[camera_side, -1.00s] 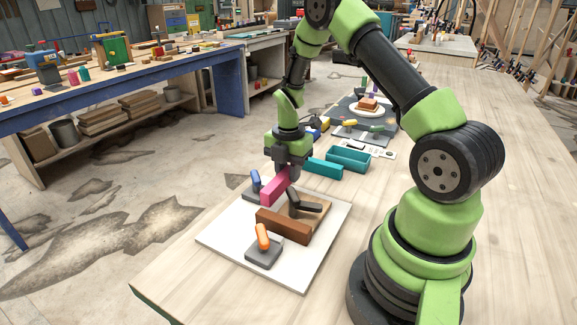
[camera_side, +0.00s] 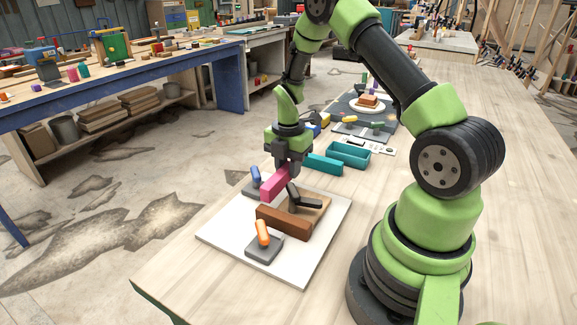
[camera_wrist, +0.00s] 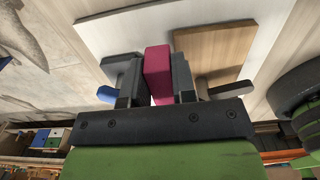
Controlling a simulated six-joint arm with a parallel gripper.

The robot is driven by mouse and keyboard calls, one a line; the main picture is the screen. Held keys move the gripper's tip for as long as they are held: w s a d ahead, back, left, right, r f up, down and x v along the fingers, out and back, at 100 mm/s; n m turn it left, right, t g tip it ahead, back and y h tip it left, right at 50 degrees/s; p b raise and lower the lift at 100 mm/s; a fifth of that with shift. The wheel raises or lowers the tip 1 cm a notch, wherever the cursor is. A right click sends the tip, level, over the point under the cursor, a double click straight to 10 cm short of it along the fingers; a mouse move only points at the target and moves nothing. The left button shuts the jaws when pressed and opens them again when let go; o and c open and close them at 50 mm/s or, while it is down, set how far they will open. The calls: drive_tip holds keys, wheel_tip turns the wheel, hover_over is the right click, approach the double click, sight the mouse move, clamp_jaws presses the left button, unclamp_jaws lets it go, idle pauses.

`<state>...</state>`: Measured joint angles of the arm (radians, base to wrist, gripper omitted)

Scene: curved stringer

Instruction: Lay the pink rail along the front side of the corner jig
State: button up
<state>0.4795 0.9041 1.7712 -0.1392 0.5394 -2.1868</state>
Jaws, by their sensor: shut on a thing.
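My gripper (camera_side: 285,165) is shut on the pink rail (camera_side: 273,184), which it holds above the far side of a white board (camera_side: 225,238). In the wrist view the pink rail (camera_wrist: 158,70) sits between both fingers. On the board lie a tan plate (camera_side: 318,208) and a brown rail (camera_side: 284,223) along the plate's near left edge; these look like the corner jig. The tan plate also shows in the wrist view (camera_wrist: 215,48), to the right of the pink rail. The side view does not clearly show the gap under the pink rail.
An orange-handled clamp (camera_side: 263,240) stands at the board's near side and a blue-handled clamp (camera_side: 255,177) at its far left. A dark lever (camera_side: 304,198) stands over the tan plate. Teal bins (camera_side: 348,153) lie behind.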

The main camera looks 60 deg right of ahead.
sight(288, 177)
drive_tip(key=shift+f, duration=1.55)
drive_tip(key=shift+r, duration=0.1)
drive_tip(key=shift+r, duration=1.2)
drive_tip(key=shift+f, duration=1.25)
idle(0.6)
drive_tip(key=o, duration=1)
wheel_tip(288, 177, up, 10)
drive_tip(key=shift+f, duration=0.1)
